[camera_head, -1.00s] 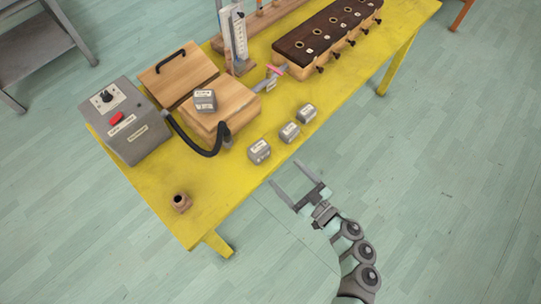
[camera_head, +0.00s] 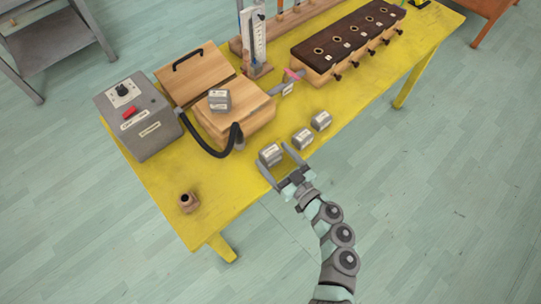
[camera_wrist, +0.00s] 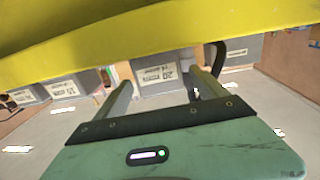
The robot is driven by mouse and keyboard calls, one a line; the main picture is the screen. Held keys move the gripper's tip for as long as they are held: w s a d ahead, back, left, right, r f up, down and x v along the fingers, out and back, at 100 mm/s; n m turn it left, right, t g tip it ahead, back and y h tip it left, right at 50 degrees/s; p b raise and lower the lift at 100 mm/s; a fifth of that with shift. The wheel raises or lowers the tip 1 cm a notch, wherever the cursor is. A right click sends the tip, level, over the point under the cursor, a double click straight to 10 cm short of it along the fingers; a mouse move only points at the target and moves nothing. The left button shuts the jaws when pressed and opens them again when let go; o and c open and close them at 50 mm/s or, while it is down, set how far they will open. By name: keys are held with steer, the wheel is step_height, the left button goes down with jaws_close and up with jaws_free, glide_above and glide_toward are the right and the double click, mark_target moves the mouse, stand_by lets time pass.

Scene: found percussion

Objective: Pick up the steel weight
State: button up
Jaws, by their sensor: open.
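Several grey steel weights with white labels are in view. The nearest weight (camera_head: 270,154) stands near the front edge of the yellow table, with a second (camera_head: 303,139) and a third (camera_head: 321,121) in a row to its right. Another weight (camera_head: 220,100) sits on the wooden box. My gripper (camera_head: 275,157) is open at the table edge, its fingers on either side of the nearest weight. In the wrist view that weight (camera_wrist: 160,79) shows between the two fingers, its label upside down. I cannot tell whether the fingers touch it.
The yellow table (camera_head: 225,195) also holds a grey control box (camera_head: 139,117) with a black hose, a wooden box (camera_head: 235,120), a dark-topped wooden block (camera_head: 345,42) and a small brown cup (camera_head: 188,202). The table's front left is mostly clear.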

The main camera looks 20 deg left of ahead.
steer(key=shift+s+d+f, duration=0.1)
jaws_close()
stand_by(0.8)
